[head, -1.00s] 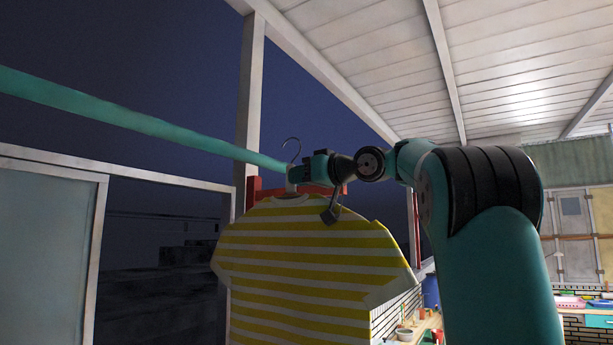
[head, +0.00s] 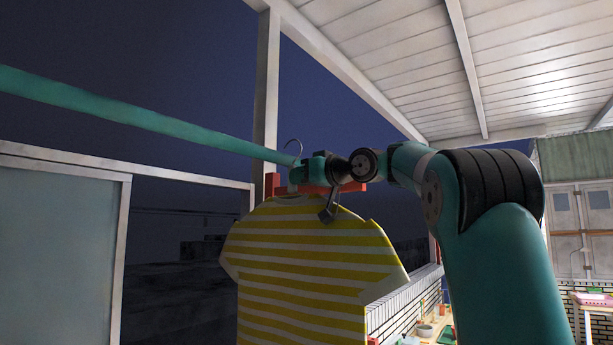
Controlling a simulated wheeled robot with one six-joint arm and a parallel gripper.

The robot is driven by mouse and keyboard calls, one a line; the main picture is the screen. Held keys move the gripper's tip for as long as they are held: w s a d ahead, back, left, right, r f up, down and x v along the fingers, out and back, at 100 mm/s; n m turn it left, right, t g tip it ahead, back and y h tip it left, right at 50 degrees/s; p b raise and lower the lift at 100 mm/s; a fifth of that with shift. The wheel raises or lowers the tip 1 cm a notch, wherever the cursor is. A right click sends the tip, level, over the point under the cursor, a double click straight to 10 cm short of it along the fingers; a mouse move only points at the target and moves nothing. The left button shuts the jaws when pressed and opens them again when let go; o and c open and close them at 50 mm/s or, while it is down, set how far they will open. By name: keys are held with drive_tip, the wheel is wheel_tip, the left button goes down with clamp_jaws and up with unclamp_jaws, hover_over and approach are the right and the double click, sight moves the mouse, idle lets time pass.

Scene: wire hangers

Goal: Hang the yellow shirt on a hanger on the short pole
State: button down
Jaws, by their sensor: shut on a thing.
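The yellow-and-white striped shirt (head: 305,265) hangs on a wire hanger in the middle of the head view. The hanger's hook (head: 292,147) rises above the shirt's collar. My gripper (head: 312,177) is shut at the top of the hanger, by the collar; its exact contact is partly hidden. A teal pole (head: 130,113) slants in from the left, and its visible end overlaps the hook and my gripper in the picture. I cannot tell whether the hook is on the pole or only in line with it, nor whether this is the short pole.
A red bar (head: 272,183) shows behind the shirt's collar. A pale upright post (head: 266,90) stands behind. A framed panel (head: 60,245) is at the left. A low brick wall (head: 402,305) and a counter with small items lie at the lower right.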

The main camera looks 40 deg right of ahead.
sight(296, 187)
drive_tip(key=shift+w+a+f, duration=0.1)
drive_tip(key=shift+w+f, duration=0.05)
drive_tip(key=shift+w, duration=0.3)
drive_tip(key=shift+w+a+f, duration=0.1)
drive_tip(key=shift+w+f, duration=0.05)
drive_tip(key=shift+w, duration=0.3)
drive_tip(key=shift+w+a+f+b, duration=0.1)
drive_tip(key=shift+w+f+b, duration=0.55)
drive_tip(key=shift+f, duration=0.1)
drive_tip(key=c, duration=1)
unclamp_jaws()
drive_tip(key=shift+c, duration=0.2)
drive_tip(key=shift+f, duration=0.1)
drive_tip(key=s+d+b, duration=0.2)
drive_tip(key=s+b, duration=0.3)
drive_tip(key=s, duration=1.2)
drive_tip(key=shift+b, duration=0.35)
